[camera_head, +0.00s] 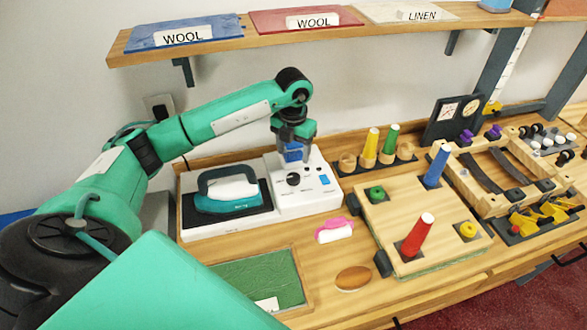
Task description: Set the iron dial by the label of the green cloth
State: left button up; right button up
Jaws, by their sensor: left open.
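The iron (228,192) is teal and white and rests on a dark plate of a white station (205,227). The station's control panel has a black dial (293,179), with small blue parts beside it. My left gripper (293,157) is open and points down just above and behind the dial, apparently not holding it. The green cloth (255,281) lies in a wooden frame at the front of the counter. A white label (267,304) sits at its lower edge; its text is not readable from here. My right gripper is not in view.
A shelf (240,42) above holds blue and red cloths labelled WOOL and a beige one labelled LINEN. A pink-and-white brush (334,230), a brown oval (353,277) and a wooden board (387,215) with coloured cones stand right of the station.

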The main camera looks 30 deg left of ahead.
aim_at(293, 176)
pick_arm(q)
notch_tip(293, 176, down, 8)
jog(key=shift+r+p, duration=0.1)
jog(key=shift+p, duration=1.05)
jog(key=shift+f, duration=0.8)
jog(key=c, duration=1)
jog(key=shift+o, duration=0.2)
